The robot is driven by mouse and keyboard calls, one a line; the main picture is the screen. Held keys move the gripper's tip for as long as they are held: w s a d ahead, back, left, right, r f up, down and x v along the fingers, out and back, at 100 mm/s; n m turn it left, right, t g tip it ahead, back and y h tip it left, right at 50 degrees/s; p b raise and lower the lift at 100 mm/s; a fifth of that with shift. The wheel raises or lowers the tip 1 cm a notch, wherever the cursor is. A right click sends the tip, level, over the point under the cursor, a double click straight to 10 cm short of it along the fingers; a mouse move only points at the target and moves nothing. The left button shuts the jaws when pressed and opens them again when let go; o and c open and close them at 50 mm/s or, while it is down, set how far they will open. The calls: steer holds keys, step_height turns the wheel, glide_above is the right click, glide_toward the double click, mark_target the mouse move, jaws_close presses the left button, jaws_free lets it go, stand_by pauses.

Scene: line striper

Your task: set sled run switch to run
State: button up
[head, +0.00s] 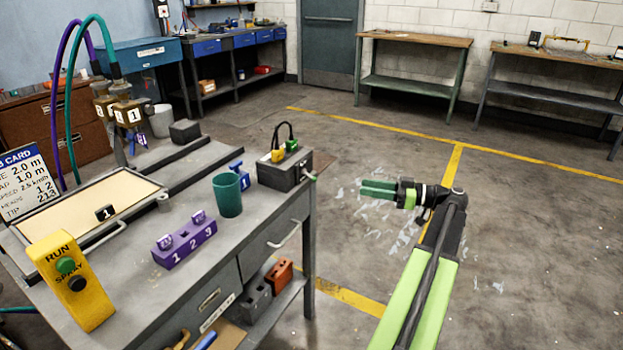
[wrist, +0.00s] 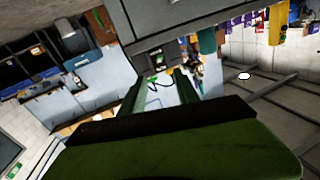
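A yellow control box (head: 70,280) stands tilted on the near left end of the grey bench. Which setting the run control is in I cannot tell. The yellow box also shows, upside down and small, in the wrist view (wrist: 277,25). My gripper (head: 377,188) is out over the floor to the right of the bench, well away from the box. Its green fingers stand apart with nothing between them, as the wrist view (wrist: 158,92) also shows.
On the bench (head: 165,305) are a purple numbered block (head: 184,244), a green cup (head: 228,194), a cream tray (head: 80,215) and a grey box (head: 284,172) with cabled plugs. Purple and teal hoses rise at the left. The floor around my arm is clear.

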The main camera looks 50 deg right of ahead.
mark_target(314, 180)
steer(key=x, duration=1.7)
steer(key=shift+c, duration=0.5)
jaws_close()
